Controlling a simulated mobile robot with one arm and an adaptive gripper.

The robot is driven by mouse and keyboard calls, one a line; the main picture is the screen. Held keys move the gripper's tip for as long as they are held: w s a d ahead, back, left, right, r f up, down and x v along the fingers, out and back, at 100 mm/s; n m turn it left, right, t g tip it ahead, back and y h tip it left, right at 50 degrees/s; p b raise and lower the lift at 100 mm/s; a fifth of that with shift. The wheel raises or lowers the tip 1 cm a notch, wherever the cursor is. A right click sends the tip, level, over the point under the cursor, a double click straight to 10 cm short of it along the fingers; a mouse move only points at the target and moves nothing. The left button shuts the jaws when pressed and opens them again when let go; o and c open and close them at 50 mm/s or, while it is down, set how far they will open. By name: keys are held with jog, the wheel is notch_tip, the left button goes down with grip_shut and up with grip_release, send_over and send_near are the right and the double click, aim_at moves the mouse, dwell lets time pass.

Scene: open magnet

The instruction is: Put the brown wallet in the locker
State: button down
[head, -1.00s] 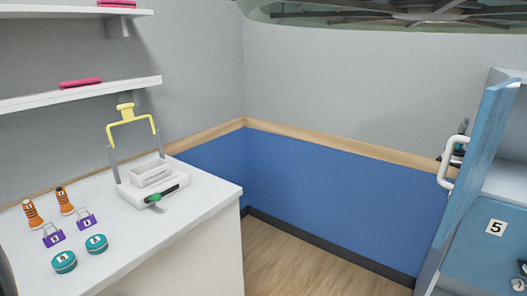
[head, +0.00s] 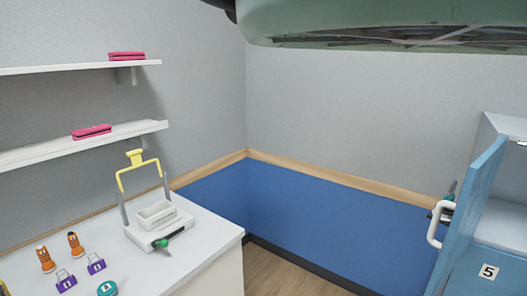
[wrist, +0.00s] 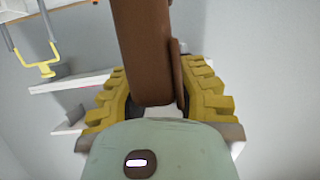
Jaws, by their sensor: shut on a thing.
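The brown wallet (wrist: 143,50) is between the yellow ridged fingers of my gripper (wrist: 160,95) in the wrist view, which is shut on it. The wallet sticks out past the fingers, to the top edge of the picture. The head view shows neither my gripper nor the wallet. The locker (head: 506,220) is at the right edge of the head view, partly cut off. Its blue door (head: 470,215) with a white handle (head: 438,224) stands open. Most of the inside is hidden.
Two wall shelves (head: 90,145) carry pink items. A small dark object shows behind the locker door. Floor shows between counter and locker.

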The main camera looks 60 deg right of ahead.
notch_tip(320, 180, up, 29)
jog(key=p, duration=2.6)
jog(key=shift+f+p, duration=0.2)
jog(key=shift+p, duration=0.1)
